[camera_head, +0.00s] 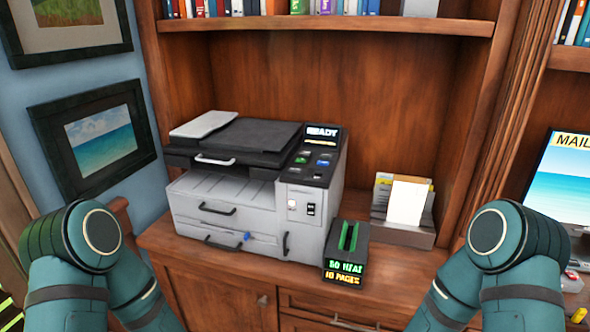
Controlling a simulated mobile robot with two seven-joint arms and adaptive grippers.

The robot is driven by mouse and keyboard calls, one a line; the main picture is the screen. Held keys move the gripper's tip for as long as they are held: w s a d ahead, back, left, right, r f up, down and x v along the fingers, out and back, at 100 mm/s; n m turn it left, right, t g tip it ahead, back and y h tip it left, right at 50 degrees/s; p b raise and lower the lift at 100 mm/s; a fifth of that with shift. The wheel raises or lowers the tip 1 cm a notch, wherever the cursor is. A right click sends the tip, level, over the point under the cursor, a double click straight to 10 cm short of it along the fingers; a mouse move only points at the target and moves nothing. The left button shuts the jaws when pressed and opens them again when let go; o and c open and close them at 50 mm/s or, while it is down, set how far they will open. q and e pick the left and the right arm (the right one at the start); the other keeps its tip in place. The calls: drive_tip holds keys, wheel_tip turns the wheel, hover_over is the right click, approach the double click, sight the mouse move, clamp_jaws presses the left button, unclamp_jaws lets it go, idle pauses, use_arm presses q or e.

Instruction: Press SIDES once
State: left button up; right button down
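A grey and black printer (255,190) stands on the wooden counter, in the middle of the head view. Its black control panel (316,160) is at its upper right, with a small screen reading READY at the top. Several small buttons sit below the screen, among them a blue one (323,162); their labels are too small to read, so I cannot tell which is SIDES. A white and a black switch (300,206) are on the front below the panel. My arms show at the lower left and lower right; both grippers are out of view.
A dark slotted box (347,250) with a lit text display stands at the printer's front right. A grey holder (403,232) with papers is right of it. A book shelf (330,27) runs above. A monitor (563,180) is at far right.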

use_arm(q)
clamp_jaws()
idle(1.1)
